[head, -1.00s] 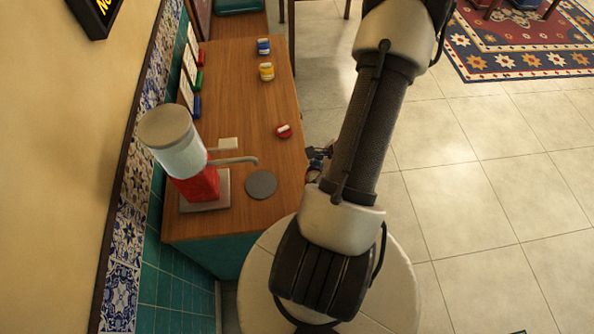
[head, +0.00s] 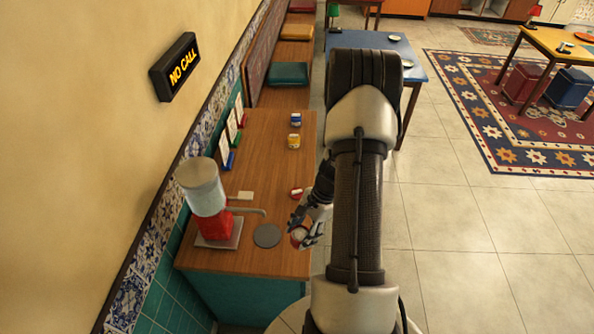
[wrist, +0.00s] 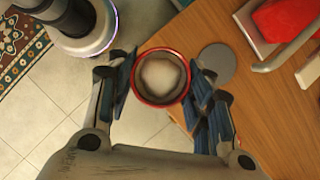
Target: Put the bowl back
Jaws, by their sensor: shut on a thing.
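The bowl (wrist: 161,76) has a red rim and a pale inside. In the wrist view it sits between the two fingers of my gripper (wrist: 163,84), which is shut on it. In the head view the bowl (head: 299,235) shows beside my gripper (head: 300,226), near the right edge of the wooden counter (head: 263,160). My fingers partly hide it there. Left of the bowl, a flat grey disc (head: 267,235) lies on the counter below the spout of a red dispenser (head: 214,222) with a clear tank.
A small red-and-white item (head: 296,193), a yellow can (head: 294,141) and a blue can (head: 296,119) stand along the counter. Coloured card holders (head: 232,145) line the tiled wall. A blue table (head: 385,58) stands beyond my arm.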

